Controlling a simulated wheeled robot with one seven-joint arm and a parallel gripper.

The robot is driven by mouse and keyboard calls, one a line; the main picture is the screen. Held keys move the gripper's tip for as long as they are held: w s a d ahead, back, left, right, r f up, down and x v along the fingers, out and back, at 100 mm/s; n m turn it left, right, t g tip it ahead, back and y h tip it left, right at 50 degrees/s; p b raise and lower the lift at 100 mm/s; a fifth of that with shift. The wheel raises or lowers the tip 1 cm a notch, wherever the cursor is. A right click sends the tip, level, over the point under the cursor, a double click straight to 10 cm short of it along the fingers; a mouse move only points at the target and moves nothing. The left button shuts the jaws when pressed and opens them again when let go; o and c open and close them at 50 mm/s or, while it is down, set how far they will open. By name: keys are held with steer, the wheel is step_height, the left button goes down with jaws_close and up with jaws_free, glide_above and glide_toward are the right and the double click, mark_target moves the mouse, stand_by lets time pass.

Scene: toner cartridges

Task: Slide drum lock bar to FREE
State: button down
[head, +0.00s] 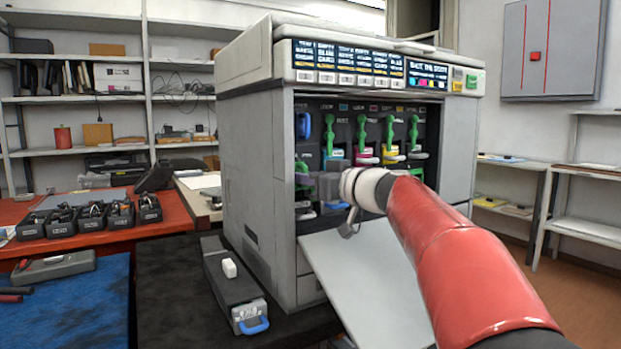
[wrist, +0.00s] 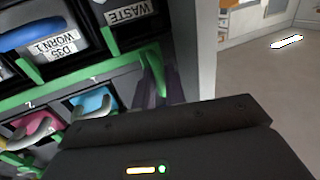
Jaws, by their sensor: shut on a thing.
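The printer (head: 255,150) stands open at its front, with green levers and coloured cartridge ends inside. My gripper (head: 328,187) reaches into the lower left part of the opening, and my wrist covers much of what is there. In the wrist view a long green bar (wrist: 100,63) runs below the drum and waste units, whose labels appear upside down. Its upright green tab (wrist: 157,70) sits between the dark fingers of my gripper (wrist: 155,88), which are shut on it. I cannot read any lock or FREE mark.
The lowered grey door panel (head: 365,275) slopes out below the opening. A grey unit with a blue handle (head: 235,290) lies at the printer's left foot. Black bins (head: 92,217) stand on the red bench. In the wrist view a blue handle (wrist: 30,35) is close to the bar.

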steer(key=shift+w+a+r, duration=0.1)
steer(key=shift+a+r, duration=0.15)
steer(key=shift+r, duration=0.05)
steer(key=shift+w+d, duration=0.35)
steer(key=shift+d, duration=0.15)
steer(key=c, duration=1.6)
jaws_free()
steer(key=shift+c, duration=0.2)
steer(key=shift+d+b, duration=0.15)
steer(key=shift+b, duration=0.6)
